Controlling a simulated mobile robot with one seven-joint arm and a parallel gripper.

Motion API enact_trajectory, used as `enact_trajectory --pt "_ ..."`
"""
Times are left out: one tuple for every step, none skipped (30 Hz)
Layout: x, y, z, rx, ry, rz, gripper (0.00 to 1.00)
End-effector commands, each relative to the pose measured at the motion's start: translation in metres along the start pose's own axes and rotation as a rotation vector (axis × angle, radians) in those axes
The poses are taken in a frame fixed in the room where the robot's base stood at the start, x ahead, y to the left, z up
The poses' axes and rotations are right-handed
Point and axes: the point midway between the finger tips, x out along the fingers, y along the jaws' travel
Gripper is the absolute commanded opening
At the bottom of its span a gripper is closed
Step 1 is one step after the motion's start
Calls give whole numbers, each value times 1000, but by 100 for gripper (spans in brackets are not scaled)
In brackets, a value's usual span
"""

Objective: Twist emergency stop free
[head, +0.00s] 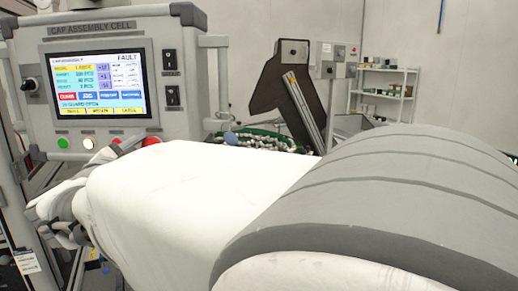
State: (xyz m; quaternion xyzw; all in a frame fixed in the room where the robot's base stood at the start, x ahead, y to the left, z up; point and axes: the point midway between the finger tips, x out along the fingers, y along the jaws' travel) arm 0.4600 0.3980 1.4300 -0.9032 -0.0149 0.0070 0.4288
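The grey control panel (180,115), headed CAP ASSEMBLY CELL, stands at the left in the head view. A red button (151,141) shows at its lower edge, partly covered by my white arm; it may be the emergency stop, but I cannot tell from this view. My arm crosses the foreground from the right and bends at the far left. My gripper (122,146) is small and partly hidden, close to the panel's lower edge and left of the red button. I cannot tell whether it touches anything or whether its fingers are open.
The panel screen (99,80) reads FAULT. A green button (64,142) and a lit pale button (89,143) sit left of the red one. Two black switches (171,96) are at its right. An inclined conveyor (303,105) and shelves (385,92) stand behind.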

Motion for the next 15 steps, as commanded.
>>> enact_trajectory --pt "1 0 -2 6 4 -1 0" --pt "1 -1 -2 8 4 -1 0" --pt "1 -1 -2 10 4 -1 0" --pt "1 -1 -2 11 4 -1 0" --pt "1 -1 -2 11 4 -1 0" --pt "1 -1 -2 11 4 -1 0" --pt "1 -1 -2 11 4 -1 0" --pt "1 -1 -2 11 4 -2 0" --pt "1 -1 -2 11 4 -2 0" --pt "1 -1 -2 11 4 -2 0" --pt "1 -1 -2 11 4 -2 0" --pt "1 -1 -2 11 4 -2 0" --pt "1 -1 -2 10 4 -2 54" --pt "1 -1 -2 10 4 -2 60" --pt "1 -1 -2 10 4 -2 67"
